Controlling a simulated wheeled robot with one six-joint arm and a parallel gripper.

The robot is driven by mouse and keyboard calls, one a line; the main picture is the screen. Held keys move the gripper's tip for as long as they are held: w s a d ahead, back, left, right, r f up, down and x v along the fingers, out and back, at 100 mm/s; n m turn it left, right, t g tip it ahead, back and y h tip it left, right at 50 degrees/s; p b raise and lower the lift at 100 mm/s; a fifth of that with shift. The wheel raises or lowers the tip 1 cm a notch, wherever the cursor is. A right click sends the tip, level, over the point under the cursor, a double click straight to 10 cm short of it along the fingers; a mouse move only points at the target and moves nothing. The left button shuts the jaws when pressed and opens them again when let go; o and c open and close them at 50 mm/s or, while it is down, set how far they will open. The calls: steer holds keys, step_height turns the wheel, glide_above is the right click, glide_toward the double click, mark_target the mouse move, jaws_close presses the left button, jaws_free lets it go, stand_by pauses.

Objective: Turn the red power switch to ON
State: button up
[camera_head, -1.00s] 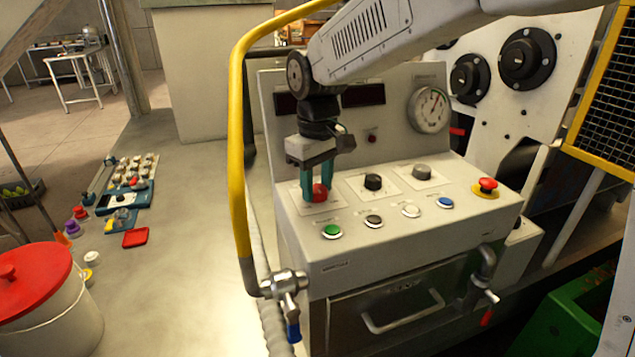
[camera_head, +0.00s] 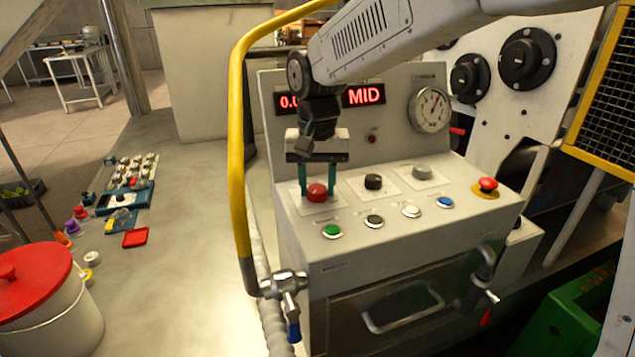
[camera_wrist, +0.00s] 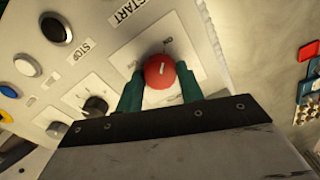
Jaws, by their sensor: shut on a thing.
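The red power switch (camera_head: 317,192) is a round red knob at the left of the sloped top panel of the control console (camera_head: 340,250). My gripper (camera_head: 318,186) points down over it, with one green finger on each side of the knob. In the wrist view the red switch (camera_wrist: 160,71) sits between the two green fingers, shut on it, and a pale mark shows on its face. The console displays (camera_head: 363,95) are lit red, and the right one reads MID.
Black (camera_head: 373,182) and grey (camera_head: 421,172) knobs stand right of the red switch. Green (camera_head: 332,231), black, white and blue push buttons line the front, with a red emergency button (camera_head: 487,185) at right. A yellow rail (camera_head: 238,150) rises left of the console.

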mark_target(317, 188)
steer(key=shift+r+m, duration=0.1)
steer(key=shift+m, duration=0.2)
stand_by(0.4)
steer(key=o, duration=1)
step_height(317, 188, up, 8)
steer(key=shift+f, duration=0.15)
